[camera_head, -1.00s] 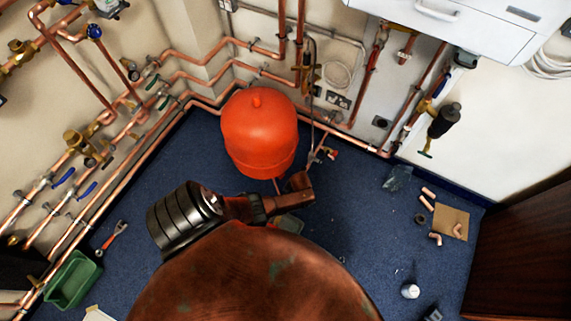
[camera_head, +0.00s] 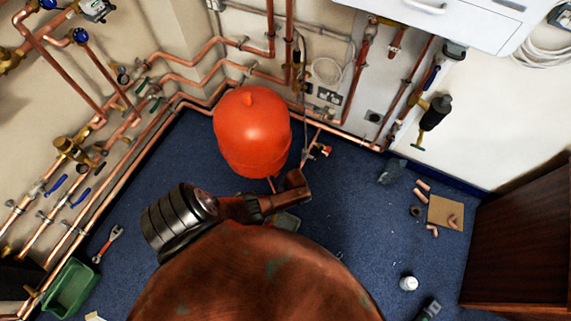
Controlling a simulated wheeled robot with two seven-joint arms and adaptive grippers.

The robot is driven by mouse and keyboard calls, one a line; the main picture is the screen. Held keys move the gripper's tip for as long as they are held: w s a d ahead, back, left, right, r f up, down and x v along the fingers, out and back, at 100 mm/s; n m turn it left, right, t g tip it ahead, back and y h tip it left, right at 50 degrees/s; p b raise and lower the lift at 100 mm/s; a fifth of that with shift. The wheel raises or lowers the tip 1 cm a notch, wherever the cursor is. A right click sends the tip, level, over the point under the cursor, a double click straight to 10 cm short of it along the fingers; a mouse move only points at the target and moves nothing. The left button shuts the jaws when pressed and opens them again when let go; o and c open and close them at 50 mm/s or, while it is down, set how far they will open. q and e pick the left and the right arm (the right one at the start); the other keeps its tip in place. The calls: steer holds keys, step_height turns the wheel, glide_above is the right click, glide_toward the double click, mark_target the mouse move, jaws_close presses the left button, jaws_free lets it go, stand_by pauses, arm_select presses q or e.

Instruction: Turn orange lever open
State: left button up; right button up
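A small red-orange handle (camera_head: 321,150) shows on a fitting near the thin copper pipe, just right of the orange-red tank (camera_head: 252,132). It is too small to tell whether this is the task's orange lever or how it is turned. I see no other handle that is clearly an orange lever. Neither of my grippers is in view.
A large copper cylinder (camera_head: 255,280) with a black ribbed part (camera_head: 180,220) fills the bottom middle. Blue-handled valves (camera_head: 55,183) and copper pipes line the left wall. A green tray (camera_head: 70,288), a wrench (camera_head: 108,243) and loose fittings lie on the blue floor.

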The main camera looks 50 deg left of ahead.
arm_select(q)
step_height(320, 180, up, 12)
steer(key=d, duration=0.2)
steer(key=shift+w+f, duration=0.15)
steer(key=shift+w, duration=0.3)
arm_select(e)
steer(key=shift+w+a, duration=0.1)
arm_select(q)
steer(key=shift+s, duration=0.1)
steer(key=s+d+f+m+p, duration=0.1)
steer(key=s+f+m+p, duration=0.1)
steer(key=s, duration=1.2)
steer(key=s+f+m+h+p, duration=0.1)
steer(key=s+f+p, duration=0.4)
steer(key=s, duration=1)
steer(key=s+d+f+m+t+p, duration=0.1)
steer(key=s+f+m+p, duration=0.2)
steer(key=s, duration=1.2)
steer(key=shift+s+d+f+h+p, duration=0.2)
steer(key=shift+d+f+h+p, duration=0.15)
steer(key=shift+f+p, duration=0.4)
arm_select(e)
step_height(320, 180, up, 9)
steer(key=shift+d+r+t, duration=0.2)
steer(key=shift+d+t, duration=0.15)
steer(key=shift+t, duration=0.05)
